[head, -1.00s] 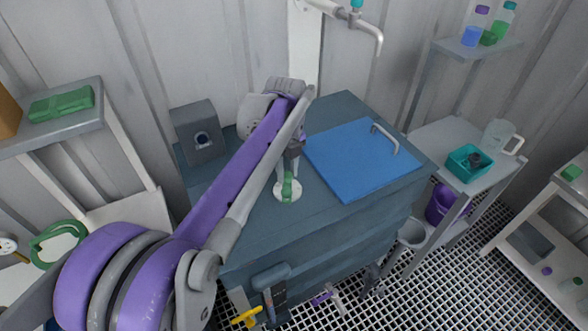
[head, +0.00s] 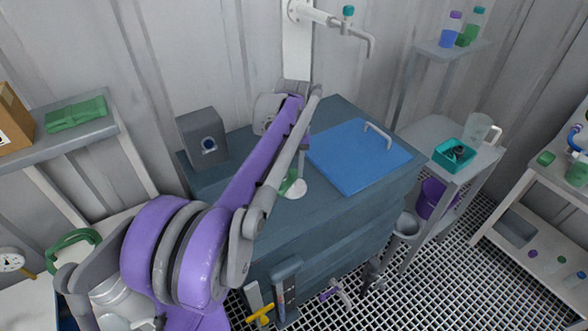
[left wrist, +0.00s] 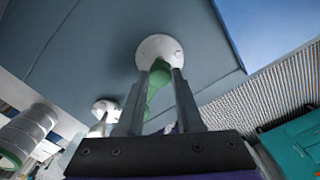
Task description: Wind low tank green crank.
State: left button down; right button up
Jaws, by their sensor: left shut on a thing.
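The green crank (head: 287,184) sits on a round white base (head: 298,190) on top of the low blue-grey tank (head: 300,220). In the head view my left arm covers much of the crank and hides the fingertips. In the left wrist view my left gripper (left wrist: 163,75) has its two fingers on either side of the green crank (left wrist: 158,84), shut on it, just in front of the white base (left wrist: 160,48). My right gripper is in neither view.
A blue lid (head: 358,157) with a handle lies on the tank top, right of the crank. A grey box (head: 203,140) stands at the back left. A tap (head: 350,30) hangs above. A side table with a teal bin (head: 455,155) stands right.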

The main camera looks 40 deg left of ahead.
aim_at(293, 171)
pick_arm(q)
jog(key=shift+m, duration=0.3)
jog(key=c, duration=0.5)
grip_release()
jog(key=shift+c, duration=0.2)
notch_tip(293, 171, up, 11)
jog(key=shift+p, duration=0.4)
